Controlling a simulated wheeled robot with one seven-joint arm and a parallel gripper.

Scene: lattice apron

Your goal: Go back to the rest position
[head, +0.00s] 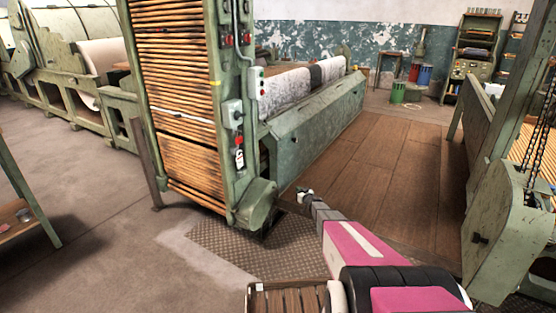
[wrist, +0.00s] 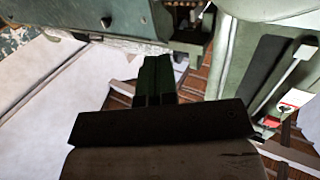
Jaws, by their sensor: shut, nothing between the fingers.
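My gripper (head: 305,192) is at the far end of my pink and black arm, in the lower middle of the head view. It is in front of the lower right corner of the tall slatted lattice apron (head: 180,95). In the wrist view my gripper's two dark green fingers (wrist: 154,80) lie side by side, shut and empty. I cannot tell from these views how far the fingertips are from the machine.
A control box (head: 259,82) and a lever panel (head: 234,115) sit on the apron's green frame. A long green machine bed (head: 310,125) runs behind it. Wooden floorboards (head: 390,160) lie clear at right. A green machine with a chain (head: 515,235) stands far right. Open concrete floor (head: 100,215) lies left.

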